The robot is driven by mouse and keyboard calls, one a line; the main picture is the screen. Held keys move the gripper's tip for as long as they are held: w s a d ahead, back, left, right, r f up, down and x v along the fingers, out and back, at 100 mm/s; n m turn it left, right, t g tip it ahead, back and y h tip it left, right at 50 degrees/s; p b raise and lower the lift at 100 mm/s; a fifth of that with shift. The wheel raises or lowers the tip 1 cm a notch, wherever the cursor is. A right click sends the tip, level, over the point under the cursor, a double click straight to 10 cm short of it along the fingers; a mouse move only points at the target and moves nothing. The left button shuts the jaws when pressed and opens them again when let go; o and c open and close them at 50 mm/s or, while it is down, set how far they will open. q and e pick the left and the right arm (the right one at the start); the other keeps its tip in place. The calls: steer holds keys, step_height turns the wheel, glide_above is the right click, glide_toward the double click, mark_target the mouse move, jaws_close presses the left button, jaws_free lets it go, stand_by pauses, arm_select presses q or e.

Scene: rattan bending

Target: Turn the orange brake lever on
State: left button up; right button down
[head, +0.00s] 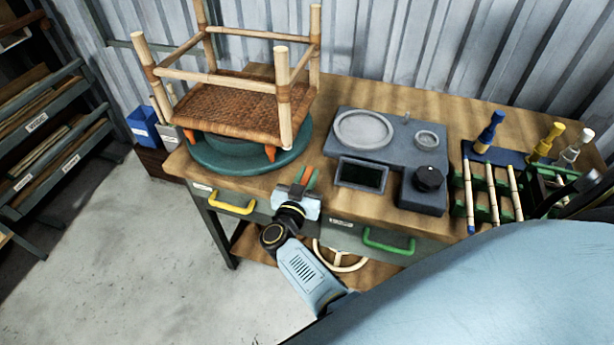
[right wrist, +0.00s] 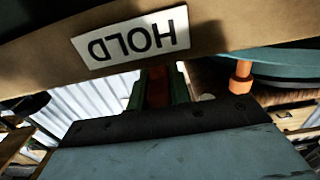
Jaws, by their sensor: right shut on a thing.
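My right gripper (head: 304,177) is at the front edge of the workbench, just right of the round teal turntable (head: 205,158). Its green fingers are shut on a narrow dark-red piece (right wrist: 158,86), which appears to be the orange brake lever in shadow. The fingers hide most of it, and its angle cannot be told. A white HOLD label (right wrist: 130,40) is on the brown surface close by in the right wrist view. A rattan stool frame (head: 225,105) with a woven seat stands on the turntable, with orange clamps (head: 270,153) at its legs. My left gripper is not in view.
A grey station (head: 385,150) with a round plate, screen and black knob (head: 429,178) stands right of the gripper. Yellow (head: 232,203) and green (head: 388,243) drawer handles stick out at the front. A rack of rods (head: 490,195) is at the right.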

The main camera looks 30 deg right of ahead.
steer(key=c, duration=1.3)
jaws_free()
steer(key=v, duration=0.7)
steer(key=shift+s+a, duration=0.15)
steer(key=shift+a, duration=0.1)
steer(key=shift+f, duration=0.1)
